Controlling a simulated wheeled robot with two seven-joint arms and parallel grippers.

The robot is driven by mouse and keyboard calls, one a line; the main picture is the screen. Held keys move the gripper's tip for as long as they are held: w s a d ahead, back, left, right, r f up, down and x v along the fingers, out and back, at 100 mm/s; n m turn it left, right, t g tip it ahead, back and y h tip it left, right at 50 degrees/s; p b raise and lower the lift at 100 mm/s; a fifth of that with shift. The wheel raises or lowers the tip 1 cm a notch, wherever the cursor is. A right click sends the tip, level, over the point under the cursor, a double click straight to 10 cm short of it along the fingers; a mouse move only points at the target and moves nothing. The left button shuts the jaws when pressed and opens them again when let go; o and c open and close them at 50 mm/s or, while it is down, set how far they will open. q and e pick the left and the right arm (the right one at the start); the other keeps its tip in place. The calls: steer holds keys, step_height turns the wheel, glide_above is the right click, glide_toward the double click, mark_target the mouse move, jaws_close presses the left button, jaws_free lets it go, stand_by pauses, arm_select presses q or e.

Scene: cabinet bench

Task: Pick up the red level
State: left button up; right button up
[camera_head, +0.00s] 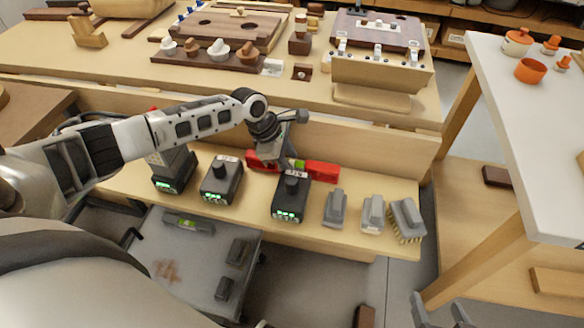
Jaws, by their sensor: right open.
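The red level (322,171) lies on the wooden lower shelf, behind a black battery-like block with green lights. A green vial shows near its middle. My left gripper (279,158) reaches down over the left part of the level and hides some of it. Its fingertips are too small and covered to tell whether they are around the level or only above it. My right gripper (441,311) is at the bottom right edge, open and empty, well away from the level.
Several black blocks with green lights (290,198) stand along the shelf (318,234), with grey brushes (335,208) to their right. The upper bench (120,62) overhangs behind. A grey cart (200,275) is below left. A white table (545,130) stands at the right.

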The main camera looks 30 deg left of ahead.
arm_select(q)
steer(key=shift+d+f, duration=0.1)
steer(key=shift+f, duration=0.15)
steer(key=shift+s+f, duration=0.1)
steer(key=c, duration=0.7)
